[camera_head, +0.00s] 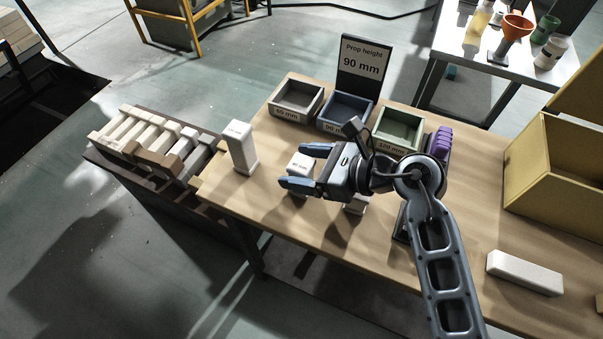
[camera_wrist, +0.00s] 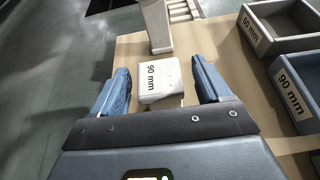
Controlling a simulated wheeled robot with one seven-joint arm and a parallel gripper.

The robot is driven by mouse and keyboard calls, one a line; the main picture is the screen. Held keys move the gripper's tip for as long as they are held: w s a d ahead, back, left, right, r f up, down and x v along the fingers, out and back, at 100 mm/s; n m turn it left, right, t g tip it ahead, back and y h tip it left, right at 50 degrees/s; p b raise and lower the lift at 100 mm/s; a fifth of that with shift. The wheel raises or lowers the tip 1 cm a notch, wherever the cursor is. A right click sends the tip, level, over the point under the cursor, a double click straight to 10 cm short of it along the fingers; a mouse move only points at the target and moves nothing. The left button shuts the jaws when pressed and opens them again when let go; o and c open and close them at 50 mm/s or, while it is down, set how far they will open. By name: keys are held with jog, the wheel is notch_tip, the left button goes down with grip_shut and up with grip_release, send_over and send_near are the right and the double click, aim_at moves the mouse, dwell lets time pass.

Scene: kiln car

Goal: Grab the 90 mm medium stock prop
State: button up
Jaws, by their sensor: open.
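The 90 mm stock prop is a white block (camera_head: 299,165) standing on the wooden table, its label partly readable. In the wrist view the same prop (camera_wrist: 158,90) shows "90 mm" on its top and sits between the fingers. My gripper (camera_head: 296,168) is open, with one blue finger on each side of the prop. In the wrist view the gripper (camera_wrist: 160,70) shows gaps between the prop and both fingers. The prop's lower part is partly hidden.
A taller white prop (camera_head: 240,148) stands left of my fingers. Another white piece (camera_head: 356,205) is partly hidden below my gripper. Grey (camera_head: 296,101), blue (camera_head: 346,112) and green (camera_head: 399,128) bins line the back, with a "Prop height 90 mm" sign (camera_head: 363,65). A white bar (camera_head: 524,272) lies right.

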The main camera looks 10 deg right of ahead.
jog(key=shift+c, duration=0.4)
jog(key=c, duration=1.1)
jog(key=shift+o, duration=0.2)
